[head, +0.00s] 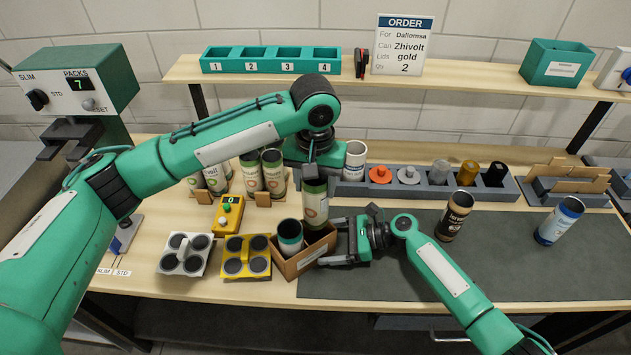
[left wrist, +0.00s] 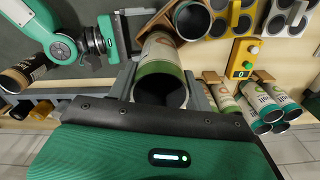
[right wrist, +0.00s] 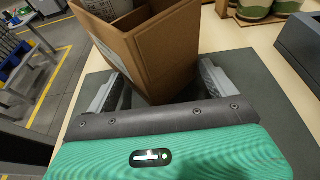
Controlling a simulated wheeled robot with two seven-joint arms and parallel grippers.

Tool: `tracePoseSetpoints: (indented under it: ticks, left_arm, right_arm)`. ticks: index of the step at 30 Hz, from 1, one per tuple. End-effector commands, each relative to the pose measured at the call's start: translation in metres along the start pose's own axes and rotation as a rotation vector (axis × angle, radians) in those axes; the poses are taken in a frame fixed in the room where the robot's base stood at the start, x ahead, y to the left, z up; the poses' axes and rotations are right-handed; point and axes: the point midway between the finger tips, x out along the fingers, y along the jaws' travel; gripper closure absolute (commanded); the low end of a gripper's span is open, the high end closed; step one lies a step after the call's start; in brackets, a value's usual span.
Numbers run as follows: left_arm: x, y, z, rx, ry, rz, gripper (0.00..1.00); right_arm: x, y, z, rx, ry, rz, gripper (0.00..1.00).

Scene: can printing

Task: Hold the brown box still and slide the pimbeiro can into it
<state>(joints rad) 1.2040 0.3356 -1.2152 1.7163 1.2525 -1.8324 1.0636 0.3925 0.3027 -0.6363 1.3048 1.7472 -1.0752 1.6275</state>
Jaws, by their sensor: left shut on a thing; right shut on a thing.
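A cream-and-green can (head: 315,208), which I take to be the pimbeiro can though its label is not readable, is held upright in my left gripper (head: 313,180). It also shows between the fingers in the left wrist view (left wrist: 160,52). The brown box (head: 305,262) stands open below it on the front edge area of the table. My right gripper (head: 343,243) is shut on the box's right side; the box also fills the right wrist view (right wrist: 160,52). Another open can (head: 290,232) stands in the box's left part. The held can's lower end is at or just above the box's right part; exact depth is unclear.
A yellow button unit (head: 229,212) and white and yellow can holders (head: 186,262) (head: 246,264) lie left of the box. Several cans stand behind. A blue-grey rack (head: 425,188) runs along the back. Two cans (head: 455,215) (head: 560,220) stand on the dark mat (head: 400,280), which is otherwise mostly clear.

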Motion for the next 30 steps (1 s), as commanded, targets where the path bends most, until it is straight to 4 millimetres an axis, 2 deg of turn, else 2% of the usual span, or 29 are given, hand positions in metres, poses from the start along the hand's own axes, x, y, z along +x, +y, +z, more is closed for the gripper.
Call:
tracePoseSetpoints:
  ticks: [11,30]
  left_arm:
    - [0.002,-0.001,0.0,-0.001,-0.001,0.0,0.8]
    - [0.021,-0.001,0.0,-0.001,-0.001,0.0,0.8]
  right_arm:
    - [0.001,0.001,0.001,0.0,-0.002,0.001,0.25]
    - [0.001,0.001,0.001,0.0,-0.002,0.001,0.25]
